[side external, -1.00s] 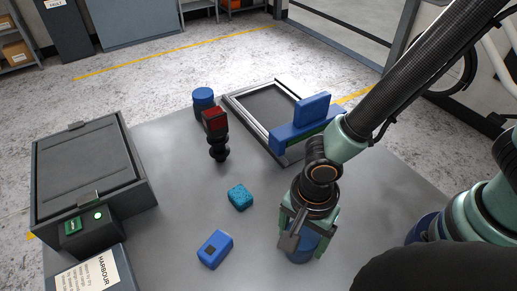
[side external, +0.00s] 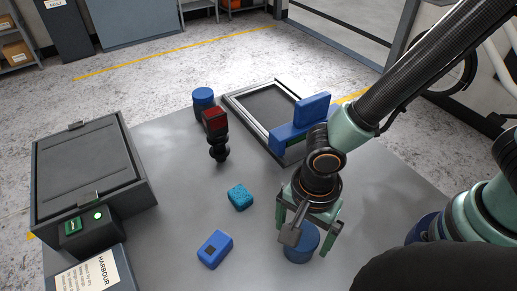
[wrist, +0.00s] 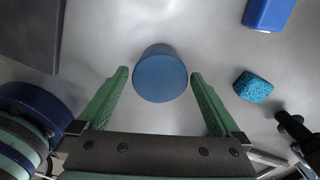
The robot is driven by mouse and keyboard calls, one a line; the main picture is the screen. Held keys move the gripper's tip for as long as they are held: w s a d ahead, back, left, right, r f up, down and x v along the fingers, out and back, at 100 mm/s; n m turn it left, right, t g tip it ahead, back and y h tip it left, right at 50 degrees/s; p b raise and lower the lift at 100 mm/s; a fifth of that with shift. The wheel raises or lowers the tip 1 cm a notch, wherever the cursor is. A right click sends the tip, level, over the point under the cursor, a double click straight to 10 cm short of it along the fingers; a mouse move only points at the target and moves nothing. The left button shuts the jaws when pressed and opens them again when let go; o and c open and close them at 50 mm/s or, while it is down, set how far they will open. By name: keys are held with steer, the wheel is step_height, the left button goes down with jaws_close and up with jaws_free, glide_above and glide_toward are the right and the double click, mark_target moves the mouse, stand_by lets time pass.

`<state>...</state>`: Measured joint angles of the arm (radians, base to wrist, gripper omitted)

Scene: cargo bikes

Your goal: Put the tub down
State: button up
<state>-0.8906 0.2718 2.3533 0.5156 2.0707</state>
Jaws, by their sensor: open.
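A blue tub (side external: 301,246) with a round lid stands upright on the grey table, near the front right in the side view. My gripper (side external: 308,236) is open above and around it, its green fingers spread apart. In the wrist view the tub (wrist: 161,76) lies between and just beyond the two fingertips (wrist: 158,73), with a gap on each side. Nothing is held. Part of the tub is hidden behind the wrist camera mount in the side view.
A blue box (side external: 215,249) and a teal speckled sponge (side external: 240,197) lie to the left. A red-and-black lamp (side external: 217,137), another blue tub (side external: 203,98), a framed tray (side external: 235,101) and a lidded grey case (side external: 92,175) stand farther off.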

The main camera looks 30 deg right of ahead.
step_height(320, 180, up, 9)
steer(key=shift+r, duration=0.15)
steer(key=w+d+r+n+t, duration=0.2)
steer(key=w+d+r+n, duration=0.1)
steer(key=d, duration=0.5)
steer(key=w+d+r+n+t, duration=0.1)
steer(key=w+d+r+n, duration=0.2)
steer(key=d+n, duration=0.3)
steer(key=w+d+r+n+t, duration=0.2)
steer(key=w+d+r+n, duration=0.1)
steer(key=d, duration=0.6)
step_height(320, 180, up, 3)
steer(key=shift+w+d+f+n+t, duration=0.2)
steer(key=shift+w+d+n+t, duration=0.1)
steer(key=shift+n, duration=0.5)
